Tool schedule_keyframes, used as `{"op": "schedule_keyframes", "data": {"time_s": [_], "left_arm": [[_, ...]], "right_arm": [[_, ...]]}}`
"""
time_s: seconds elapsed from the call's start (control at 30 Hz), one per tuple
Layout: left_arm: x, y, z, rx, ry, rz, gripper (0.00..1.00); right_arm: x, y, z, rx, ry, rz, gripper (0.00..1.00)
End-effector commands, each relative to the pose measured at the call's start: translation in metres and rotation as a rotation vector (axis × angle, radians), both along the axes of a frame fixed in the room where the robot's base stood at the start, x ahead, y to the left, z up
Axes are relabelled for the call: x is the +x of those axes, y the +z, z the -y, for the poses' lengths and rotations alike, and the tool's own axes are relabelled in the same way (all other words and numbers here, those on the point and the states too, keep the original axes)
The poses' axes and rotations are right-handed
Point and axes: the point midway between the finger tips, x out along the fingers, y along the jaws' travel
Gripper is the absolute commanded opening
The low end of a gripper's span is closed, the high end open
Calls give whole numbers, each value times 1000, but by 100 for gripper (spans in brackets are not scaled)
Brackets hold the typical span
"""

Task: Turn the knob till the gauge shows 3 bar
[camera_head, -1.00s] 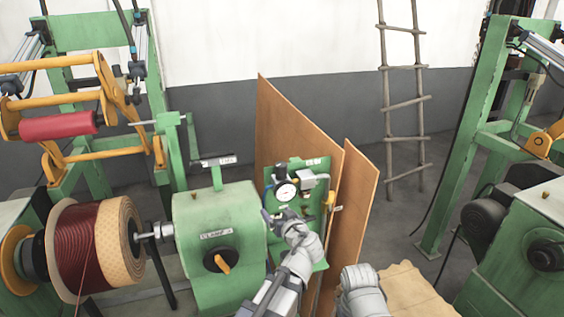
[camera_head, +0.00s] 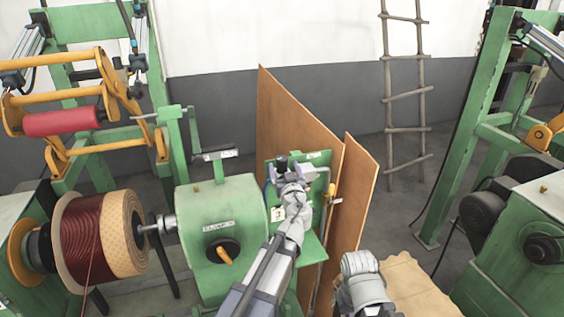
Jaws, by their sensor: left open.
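The green panel (camera_head: 318,160) stands right of the green winding machine. A dark knob (camera_head: 281,162) shows at the top of the panel, partly covered. My left gripper (camera_head: 284,172) is open in front of the panel, with its fingertips on either side of the dark knob in the picture. I cannot tell whether they touch it. The round gauge is hidden behind my left gripper and wrist, so its reading does not show. Of my right arm only a grey link shows at the bottom; its gripper is out of view.
The green machine (camera_head: 222,200) with a black and orange switch (camera_head: 222,252) stands close left of my left arm. A wound coil (camera_head: 85,240) is further left. Brown boards (camera_head: 358,195) stand right of the panel. A wooden ladder (camera_head: 390,100) leans at the back.

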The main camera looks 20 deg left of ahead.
Motion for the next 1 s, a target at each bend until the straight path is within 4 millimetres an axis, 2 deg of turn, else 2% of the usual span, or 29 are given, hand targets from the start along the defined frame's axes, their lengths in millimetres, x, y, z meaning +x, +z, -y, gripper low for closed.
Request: {"op": "schedule_keyframes", "data": {"time_s": [0.03, 0.23, 0.57, 1.0], "left_arm": [[11, 0, -3, 0, 1, 0, 84], [36, 0, -15, 0, 1, 0, 84], [40, 0, -18, 0, -1, 0, 84], [40, 0, -18, 0, 0, 0, 35]], "right_arm": [[0, 0, 0, 0, 0, 0, 0], [0, 0, 0, 0, 0, 0, 0], [0, 0, 0, 0, 0, 0, 0], [0, 0, 0, 0, 0, 0, 0]]}}
